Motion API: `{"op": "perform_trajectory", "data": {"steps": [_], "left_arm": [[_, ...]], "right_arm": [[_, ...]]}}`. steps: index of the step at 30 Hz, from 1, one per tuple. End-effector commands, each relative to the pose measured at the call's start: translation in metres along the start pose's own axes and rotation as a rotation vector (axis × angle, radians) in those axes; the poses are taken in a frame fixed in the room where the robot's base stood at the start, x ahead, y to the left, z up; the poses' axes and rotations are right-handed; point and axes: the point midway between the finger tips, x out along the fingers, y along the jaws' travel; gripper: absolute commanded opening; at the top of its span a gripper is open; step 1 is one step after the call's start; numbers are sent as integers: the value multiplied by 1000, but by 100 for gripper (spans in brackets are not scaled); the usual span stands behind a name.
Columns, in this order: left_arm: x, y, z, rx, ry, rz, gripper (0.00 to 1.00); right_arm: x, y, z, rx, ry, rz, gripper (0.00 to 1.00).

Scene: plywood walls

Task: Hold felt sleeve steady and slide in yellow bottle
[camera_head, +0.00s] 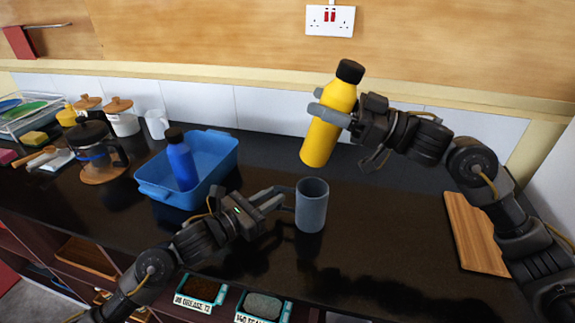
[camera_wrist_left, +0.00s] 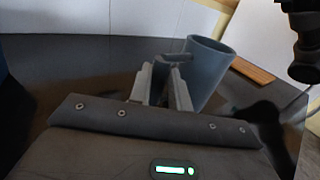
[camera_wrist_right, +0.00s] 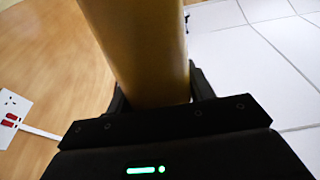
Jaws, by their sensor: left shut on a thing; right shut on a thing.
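The grey felt sleeve (camera_head: 312,206) is an open-topped cylinder standing upright on the dark counter in the head view. It also shows in the left wrist view (camera_wrist_left: 207,68). My left gripper (camera_head: 288,200) is shut on the sleeve's left side, near its upper part. The yellow bottle (camera_head: 321,134) has a black cap and is held in the air above and behind the sleeve, tilted with its top to the right. My right gripper (camera_head: 332,106) is shut around the bottle's upper body. In the right wrist view the bottle (camera_wrist_right: 140,50) fills the space between the fingers.
A blue tub (camera_head: 222,160) with a blue bottle (camera_head: 181,160) stands left of the sleeve. A coffee press (camera_head: 96,148), jars and a dish rack (camera_head: 28,112) are further left. A wooden board (camera_head: 474,232) lies at right. Counter around the sleeve is clear.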

Motion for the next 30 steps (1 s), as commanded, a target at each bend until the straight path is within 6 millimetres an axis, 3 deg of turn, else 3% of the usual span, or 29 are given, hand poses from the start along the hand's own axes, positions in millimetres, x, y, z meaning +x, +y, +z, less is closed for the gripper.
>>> {"op": "perform_trajectory", "data": {"steps": [3, 9, 22, 30], "left_arm": [[0, 0, 0, 0, 0, 0, 0], [0, 0, 0, 0, 0, 0, 0], [0, 0, 0, 0, 0, 0, 0], [0, 0, 0, 0, 0, 0, 0]], "right_arm": [[14, 0, 16, -2, -130, -14, 18], [20, 0, 36, -3, -266, -21, 18], [19, 0, 40, -1, -272, -21, 18], [16, 0, 52, -1, -271, -20, 18]]}}
